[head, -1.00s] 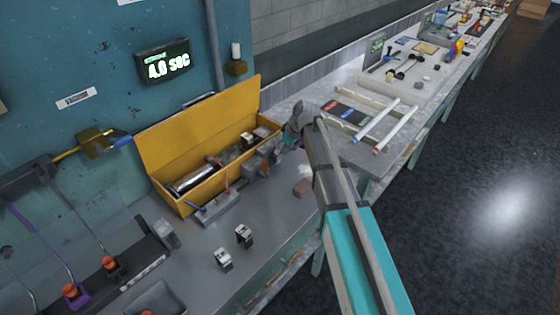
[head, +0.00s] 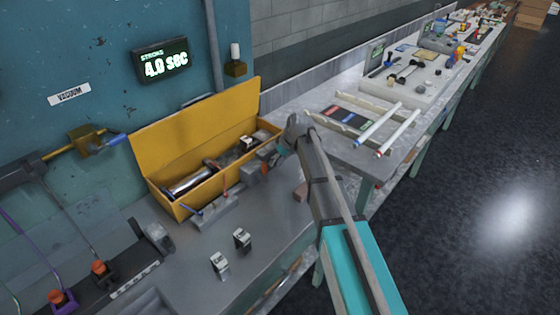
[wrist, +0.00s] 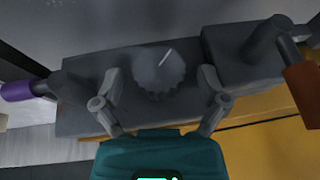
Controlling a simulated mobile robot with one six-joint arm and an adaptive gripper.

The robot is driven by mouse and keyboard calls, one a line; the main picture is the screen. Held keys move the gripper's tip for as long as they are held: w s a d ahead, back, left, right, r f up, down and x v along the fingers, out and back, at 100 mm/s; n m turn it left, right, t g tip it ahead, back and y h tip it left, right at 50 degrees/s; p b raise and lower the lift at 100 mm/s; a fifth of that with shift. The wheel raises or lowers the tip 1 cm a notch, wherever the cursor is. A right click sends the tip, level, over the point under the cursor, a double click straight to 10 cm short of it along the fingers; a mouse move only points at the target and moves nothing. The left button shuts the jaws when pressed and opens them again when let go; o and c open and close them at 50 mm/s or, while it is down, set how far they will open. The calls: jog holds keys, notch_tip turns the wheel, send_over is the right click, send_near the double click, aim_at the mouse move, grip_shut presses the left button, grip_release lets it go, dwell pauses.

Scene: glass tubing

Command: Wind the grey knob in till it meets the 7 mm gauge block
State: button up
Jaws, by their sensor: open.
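The grey knob (wrist: 158,72), round with a ridged edge and a white line on its face, sits on a dark grey block (wrist: 80,72) in the wrist view. My gripper (wrist: 160,84) is open, with one finger on each side of the knob and a visible gap at both sides. In the head view my gripper (head: 278,152) is over the small grey fixture by the yellow box's right end; the knob is hidden there. Two small metal blocks with dark and pale faces (head: 242,239) (head: 220,265) stand on the bench; their markings are unreadable, and I cannot identify the 7 mm gauge block.
A yellow open box (head: 190,125) with metal parts stands behind the fixture. In the wrist view a purple-ended rod (wrist: 18,91) is at left and a grey post (wrist: 265,38) with a brown-orange part (wrist: 302,92) at right. A wall display (head: 160,62) reads about 4.0.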

jog(key=c, duration=1.1)
jog(key=shift+g, duration=0.3)
jog(key=shift+c, duration=0.2)
jog(key=shift+g+y, duration=0.3)
jog(key=shift+y, duration=0.2)
jog(key=o, duration=1.1)
jog(key=shift+o, duration=0.2)
jog(key=shift+r, duration=0.15)
